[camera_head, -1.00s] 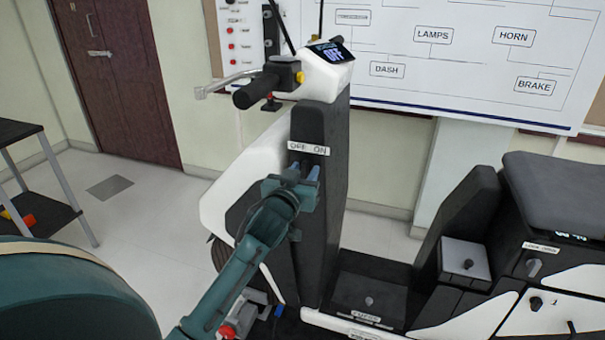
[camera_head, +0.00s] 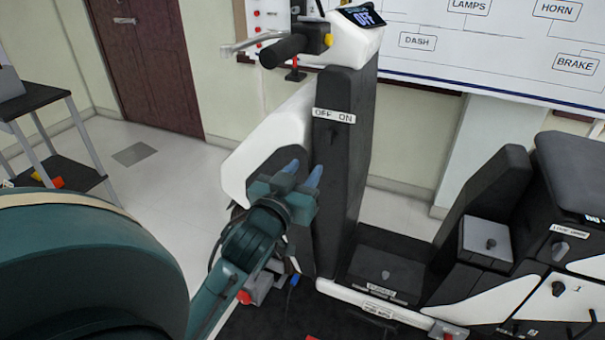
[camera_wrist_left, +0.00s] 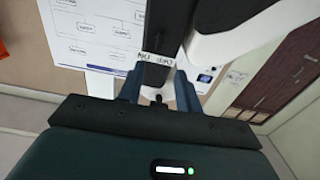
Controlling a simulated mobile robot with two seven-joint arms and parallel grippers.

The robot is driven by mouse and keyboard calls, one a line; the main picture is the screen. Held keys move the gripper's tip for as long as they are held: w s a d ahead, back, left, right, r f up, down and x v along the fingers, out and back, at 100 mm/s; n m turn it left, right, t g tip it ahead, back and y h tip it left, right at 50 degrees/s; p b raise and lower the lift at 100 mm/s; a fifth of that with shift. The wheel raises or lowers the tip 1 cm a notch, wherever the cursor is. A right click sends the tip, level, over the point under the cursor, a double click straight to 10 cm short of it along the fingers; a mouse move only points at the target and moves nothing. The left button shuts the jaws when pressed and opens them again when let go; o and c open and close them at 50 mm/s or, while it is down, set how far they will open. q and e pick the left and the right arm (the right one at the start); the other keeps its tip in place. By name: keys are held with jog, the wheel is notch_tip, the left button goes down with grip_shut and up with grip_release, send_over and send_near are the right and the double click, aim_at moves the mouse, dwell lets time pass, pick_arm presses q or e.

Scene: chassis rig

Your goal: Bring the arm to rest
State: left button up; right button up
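My left gripper (camera_head: 303,172) is open and empty, its two blue-tipped fingers apart. It is in front of and below the OFF/ON label (camera_head: 334,115) on the dark front column (camera_head: 345,170) of the scooter rig. A small dark switch (camera_head: 335,137) sits just under that label. In the left wrist view the open fingers (camera_wrist_left: 158,90) point toward the column, with the switch (camera_wrist_left: 157,99) showing between them and the label (camera_wrist_left: 157,58) beyond. No contact shows. My right gripper is in neither view.
A seat (camera_head: 575,165) and several knobs are at the right. A shelf (camera_head: 40,100) stands at the left. A wiring board (camera_head: 480,45) hangs behind. Open floor lies left of the rig.

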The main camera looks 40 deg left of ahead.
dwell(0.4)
pick_arm(q)
jog(key=s+d+f+m+g+h+p, duration=0.1)
jog(key=s+d+f+m+g+h, duration=0.1)
jog(key=s+d+f, duration=0.3)
jog(key=s+d+f+m+g+h+p, duration=0.1)
jog(key=s+d+f+m+g+h, duration=0.1)
jog(key=d+f, duration=0.5)
jog(key=s+d+f+m+g+h+p, duration=0.1)
jog(key=s+d+f+g+h, duration=0.1)
jog(key=s+d+f, duration=0.4)
notch_tip(320, 180, down, 6)
jog(key=shift+s+r+m+g+h, duration=0.15)
jog(key=shift+s+m+g+h, duration=0.25)
jog(key=shift+s+h, duration=0.5)
